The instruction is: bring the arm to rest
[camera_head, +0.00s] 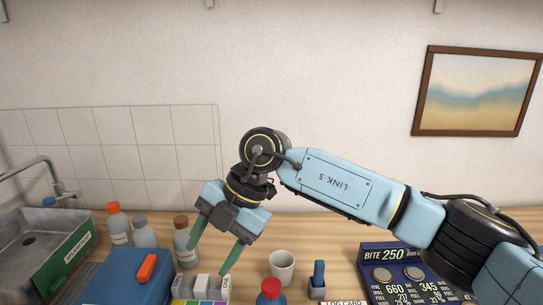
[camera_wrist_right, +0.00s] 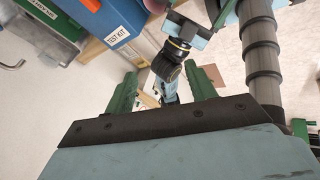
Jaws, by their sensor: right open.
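My right gripper (camera_head: 212,248) hangs down over the counter in the head view, with its two green fingers spread apart. It is open, and nothing shows between its fingers. The wall lies behind its arm, which comes in from the right. In the right wrist view, the green fingers (camera_wrist_right: 161,95) are also apart. Beyond them is what looks like my left gripper (camera_wrist_right: 190,28), partly cut off by the frame, so its jaws cannot be judged. The left arm does not show in the head view.
Below the right gripper stand several bottles (camera_head: 185,244), a blue test kit box (camera_head: 120,280), a white cup (camera_head: 282,268) and a red-capped bottle (camera_head: 270,290). A sink (camera_head: 40,240) is at the left, a dark display panel (camera_head: 400,275) at the right. Space above the counter is clear.

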